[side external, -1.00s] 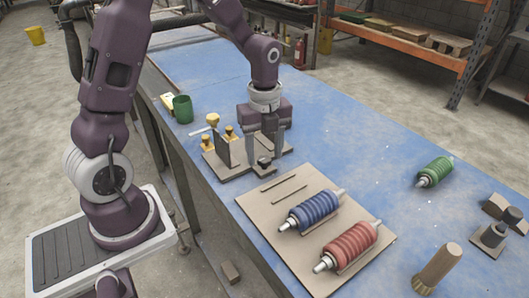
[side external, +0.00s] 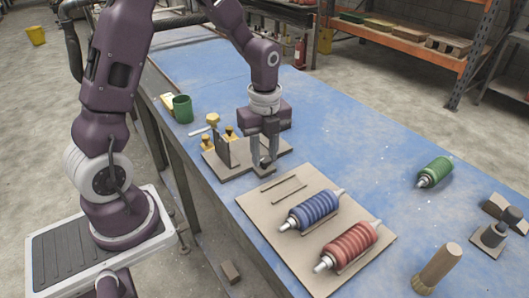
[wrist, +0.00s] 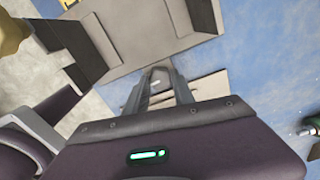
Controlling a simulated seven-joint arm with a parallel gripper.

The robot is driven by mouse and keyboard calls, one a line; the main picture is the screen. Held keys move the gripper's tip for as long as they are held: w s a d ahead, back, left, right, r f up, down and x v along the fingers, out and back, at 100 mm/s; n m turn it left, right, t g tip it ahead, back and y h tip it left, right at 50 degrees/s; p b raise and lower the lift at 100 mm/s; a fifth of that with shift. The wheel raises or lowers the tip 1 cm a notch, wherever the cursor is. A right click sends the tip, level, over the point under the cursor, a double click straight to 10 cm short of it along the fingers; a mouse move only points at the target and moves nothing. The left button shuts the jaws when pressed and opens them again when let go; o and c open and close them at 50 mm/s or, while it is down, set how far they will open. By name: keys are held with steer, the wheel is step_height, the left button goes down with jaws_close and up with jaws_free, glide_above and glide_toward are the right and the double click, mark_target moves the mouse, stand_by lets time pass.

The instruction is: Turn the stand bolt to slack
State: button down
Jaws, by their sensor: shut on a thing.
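The stand (side external: 226,168) is a flat brown-grey base with upright plates and several yellow knobs, left of centre on the blue bench. My gripper (side external: 264,160) points down at the stand's near right edge, its fingers close together. It is shut on the stand bolt (side external: 265,168), a small dark piece mostly covered by the fingers. In the wrist view my fingers (wrist: 160,74) converge beside the stand (wrist: 130,38); the bolt is hard to make out there.
A tan board (side external: 262,205) in front holds a blue coil unit (side external: 313,211) and a red one (side external: 350,246). A green coil unit (side external: 435,172) lies to the right. A green cup (side external: 182,108) stands behind the stand. The bench between board and green unit is clear.

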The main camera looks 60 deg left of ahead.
steer(key=n, duration=0.9)
steer(key=shift+n, duration=0.3)
steer(key=n, duration=0.4)
steer(key=shift+w+n, duration=0.1)
steer(key=shift+n, duration=0.2)
steer(key=n, duration=0.4)
steer(key=shift+r+n, duration=0.1)
steer(key=shift+n, duration=0.2)
steer(key=n, duration=1.2)
steer(key=shift+a, duration=0.1)
steer(key=shift+n, duration=2.2)
